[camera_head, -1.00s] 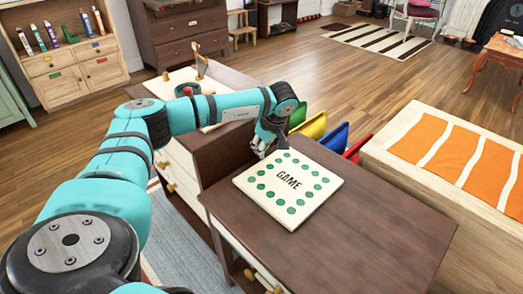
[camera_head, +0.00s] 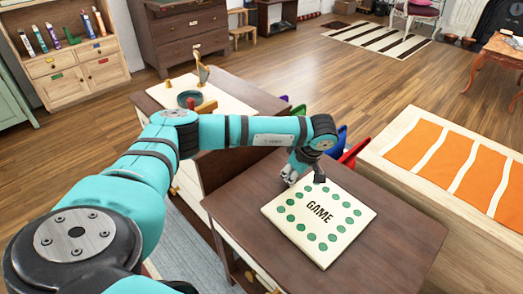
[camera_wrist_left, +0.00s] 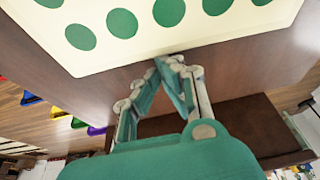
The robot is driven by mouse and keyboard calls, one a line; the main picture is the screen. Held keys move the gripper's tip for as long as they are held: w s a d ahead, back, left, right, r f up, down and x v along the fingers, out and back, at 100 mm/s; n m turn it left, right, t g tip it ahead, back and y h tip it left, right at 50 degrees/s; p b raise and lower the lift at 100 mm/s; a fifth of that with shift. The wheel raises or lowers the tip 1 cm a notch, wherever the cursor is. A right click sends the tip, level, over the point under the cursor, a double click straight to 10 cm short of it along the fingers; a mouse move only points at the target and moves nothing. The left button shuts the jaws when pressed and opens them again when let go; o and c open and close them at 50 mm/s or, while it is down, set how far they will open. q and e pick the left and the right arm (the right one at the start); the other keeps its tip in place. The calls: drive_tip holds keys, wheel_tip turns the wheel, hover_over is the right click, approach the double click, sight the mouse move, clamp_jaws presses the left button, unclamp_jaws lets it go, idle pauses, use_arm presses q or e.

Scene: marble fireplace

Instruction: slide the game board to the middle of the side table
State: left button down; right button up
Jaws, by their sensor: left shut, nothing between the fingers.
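The game board (camera_head: 346,210) is a flat cream square with green dots around the word GAME. It lies flat on the dark brown side table (camera_head: 405,225), around the middle of its top. My left gripper (camera_head: 305,180) is shut and empty, low at the board's far-left edge. In the left wrist view its fingertips (camera_wrist_left: 170,65) are together right at the edge of the board (camera_wrist_left: 150,40); whether they touch it is hard to tell. My right gripper is not in view.
A brown cabinet (camera_head: 225,140) with a white top panel stands against the table's far-left side. Coloured bins (camera_head: 352,152) stand behind the table. A wooden bench with an orange striped cloth (camera_head: 450,165) is at the right. The tabletop around the board is clear.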

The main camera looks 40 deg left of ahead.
use_arm(q)
drive_tip(key=shift+s+d+f, duration=0.1)
drive_tip(key=shift+d, duration=0.55)
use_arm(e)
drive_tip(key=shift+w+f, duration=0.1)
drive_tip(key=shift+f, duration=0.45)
use_arm(q)
drive_tip(key=v, duration=1.2)
